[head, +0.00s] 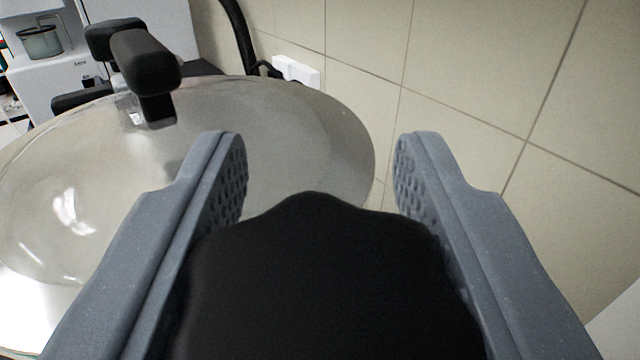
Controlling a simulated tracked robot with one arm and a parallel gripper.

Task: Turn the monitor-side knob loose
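My gripper (318,165) shows in the head view with its two grey fingers wide apart, dimpled pads facing inward. A large black lobed shape (325,275), which looks like a knob seen very close, fills the space between the fingers. Its sides run along the inner faces of the pads. I cannot tell whether the pads press on it or only stand beside it. Its lower part is cut off by the frame edge. Which knob it is cannot be read from this view. The monitor is not clearly visible.
A shiny round metal lid (290,120) lies beyond the left finger, with a black handle-like clamp (145,65) on it. A tiled wall (470,90) closes the right side. A white fitting (297,71) and a black cable (238,30) are behind. White equipment (150,20) stands at upper left.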

